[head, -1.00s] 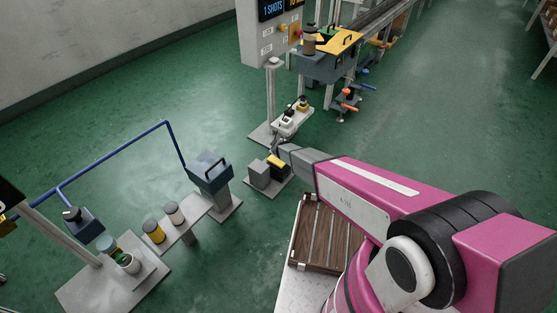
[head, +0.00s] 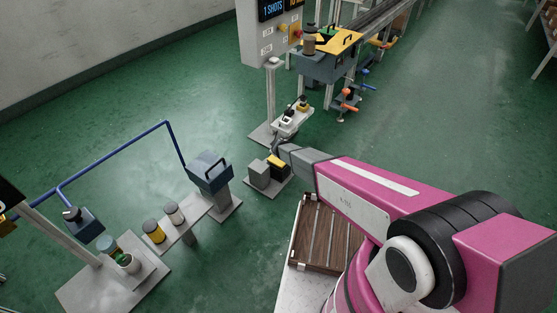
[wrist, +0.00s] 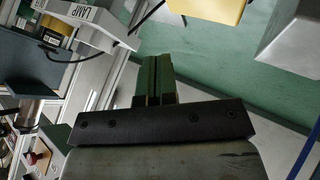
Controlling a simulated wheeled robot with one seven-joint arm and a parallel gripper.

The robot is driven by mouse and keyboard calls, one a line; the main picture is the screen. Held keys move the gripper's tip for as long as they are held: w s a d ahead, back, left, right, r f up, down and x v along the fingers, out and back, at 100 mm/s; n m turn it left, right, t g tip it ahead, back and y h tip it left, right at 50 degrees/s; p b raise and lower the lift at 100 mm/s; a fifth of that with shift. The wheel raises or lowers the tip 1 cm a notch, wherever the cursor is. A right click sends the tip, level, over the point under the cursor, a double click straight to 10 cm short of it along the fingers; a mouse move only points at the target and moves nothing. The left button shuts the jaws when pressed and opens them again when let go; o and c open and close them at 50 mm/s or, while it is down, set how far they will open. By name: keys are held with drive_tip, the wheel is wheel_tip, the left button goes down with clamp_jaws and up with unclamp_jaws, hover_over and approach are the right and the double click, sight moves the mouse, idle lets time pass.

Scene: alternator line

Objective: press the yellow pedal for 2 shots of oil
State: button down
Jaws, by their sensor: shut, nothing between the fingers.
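The yellow pedal (head: 277,164) sits on a dark block on a small floor plate, beside a grey box, in the middle of the head view. A yellow surface, which looks like the pedal (wrist: 212,8), is cut off by the top edge of the wrist view. My gripper (head: 275,149) is just behind and above the pedal in the head view; whether it touches the pedal I cannot tell. In the wrist view its two green-tipped fingers (wrist: 154,78) are together and empty. The display (head: 270,9) reads "1 SHOTS".
The grey box (head: 259,174) stands left of the pedal. A post with a small white shelf (head: 292,124) is close behind my gripper. A blue-grey box on a stand (head: 209,172) is left, with open green floor between.

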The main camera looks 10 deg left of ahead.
sight(278, 159)
idle(0.3)
drive_tip(key=shift+r, duration=1.9)
drive_tip(key=shift+f, duration=4.4)
drive_tip(key=shift+f, duration=0.1)
drive_tip(key=shift+f, duration=0.3)
